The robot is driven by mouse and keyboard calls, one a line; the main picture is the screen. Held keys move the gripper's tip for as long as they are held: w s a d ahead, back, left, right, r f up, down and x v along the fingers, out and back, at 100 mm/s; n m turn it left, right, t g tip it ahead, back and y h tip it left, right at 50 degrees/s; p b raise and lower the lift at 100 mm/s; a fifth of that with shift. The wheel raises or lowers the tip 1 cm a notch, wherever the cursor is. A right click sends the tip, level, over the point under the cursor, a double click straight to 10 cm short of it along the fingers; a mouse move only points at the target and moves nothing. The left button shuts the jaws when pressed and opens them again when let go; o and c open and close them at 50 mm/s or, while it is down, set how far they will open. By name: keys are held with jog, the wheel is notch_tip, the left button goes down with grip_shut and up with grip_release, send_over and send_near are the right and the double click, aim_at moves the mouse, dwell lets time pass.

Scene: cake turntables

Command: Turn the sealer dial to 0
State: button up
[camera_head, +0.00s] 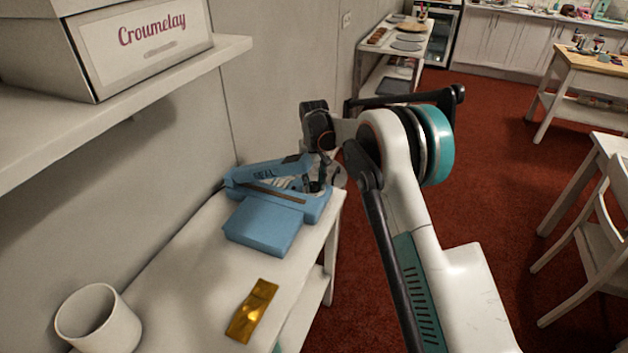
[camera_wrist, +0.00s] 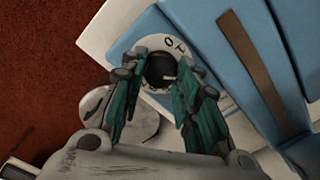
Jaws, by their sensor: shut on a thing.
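The blue sealer (camera_head: 272,200) sits on the white table against the wall, its top arm tilted up. In the wrist view its blue body (camera_wrist: 225,75) fills the right side, with a brown sealing strip along it. The sealer dial (camera_wrist: 161,68) is a dark knob on a pale round plate with a few marks, of which a 0-like one shows at the upper right. My gripper (camera_wrist: 158,90) has its two teal fingers on either side of the knob, shut on it. In the head view my gripper (camera_head: 322,175) is at the sealer's right end, and my wrist partly hides the dial.
A gold packet (camera_head: 252,310) lies on the white table (camera_head: 190,275), near a white mug (camera_head: 98,322) at the left front. A shelf (camera_head: 110,110) with a Croumelay box (camera_head: 145,40) overhangs at the upper left. Red floor (camera_head: 480,190) is open to the right.

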jog(key=n+p, duration=0.1)
jog(key=n, duration=0.3)
jog(key=shift+n, duration=0.3)
jog(key=n, duration=0.3)
jog(key=shift+n, duration=0.3)
jog(key=n, duration=0.3)
jog(key=shift+n+p, duration=0.3)
jog(key=shift+p, duration=0.05)
jog(key=shift+n, duration=1.9)
jog(key=o, duration=1.1)
jog(key=shift+r, duration=0.1)
